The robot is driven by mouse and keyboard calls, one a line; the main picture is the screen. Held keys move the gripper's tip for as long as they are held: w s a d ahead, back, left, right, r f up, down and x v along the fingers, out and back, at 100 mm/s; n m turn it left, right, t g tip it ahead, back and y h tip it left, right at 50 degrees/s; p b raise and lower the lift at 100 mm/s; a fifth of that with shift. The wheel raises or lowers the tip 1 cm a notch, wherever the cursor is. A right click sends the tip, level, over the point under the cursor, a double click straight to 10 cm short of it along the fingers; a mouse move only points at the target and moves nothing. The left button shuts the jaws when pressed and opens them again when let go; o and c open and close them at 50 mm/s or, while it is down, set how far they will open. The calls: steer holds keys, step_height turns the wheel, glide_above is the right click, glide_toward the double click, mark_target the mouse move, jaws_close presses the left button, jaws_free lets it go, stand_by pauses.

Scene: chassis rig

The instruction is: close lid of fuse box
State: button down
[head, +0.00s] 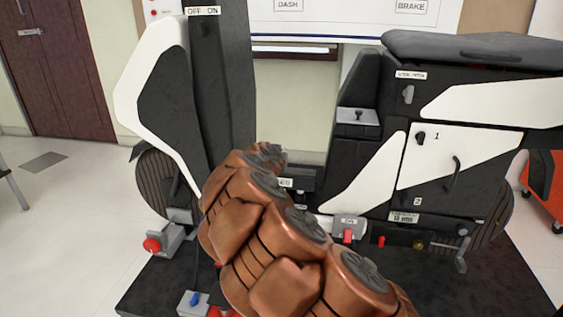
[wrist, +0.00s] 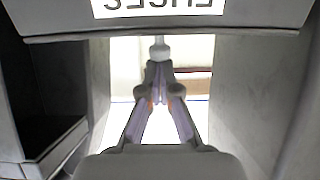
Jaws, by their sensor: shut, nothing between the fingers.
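The fuse box (head: 306,176) is a dark box low in the middle of the chassis rig in the head view, with a white label partly hidden by my arm. In the wrist view a grey panel (wrist: 60,27) with the label "FUSES", seen upside down, crosses the top of the picture. My gripper (wrist: 157,70) is shut and empty, its fingertips close below that panel's edge. I cannot tell if they touch it. My copper-coloured arm hides the gripper in the head view. How far the lid stands open cannot be told.
A black column (head: 222,90) stands left of the fuse box, and a black-and-white cabinet (head: 455,150) with a seat stands right. Red-handled switches (head: 348,236) sit low in front. Grey walls flank my gripper in the wrist view.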

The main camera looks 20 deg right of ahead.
mark_target(279, 181)
steer(key=f, duration=0.1)
steer(key=s+a+f+b, duration=0.1)
steer(key=f+b, duration=0.1)
steer(key=shift+s+a+f, duration=0.25)
steer(key=shift+s, duration=0.1)
steer(key=shift+s+d+f+b, duration=0.1)
steer(key=shift+s+f+b, duration=0.35)
steer(key=shift+f, duration=0.3)
steer(key=shift+s+f+b, duration=0.3)
steer(key=shift+f+b, duration=0.1)
steer(key=shift+f, duration=0.35)
steer(key=shift+w+r, duration=0.15)
steer(key=shift+w, duration=0.05)
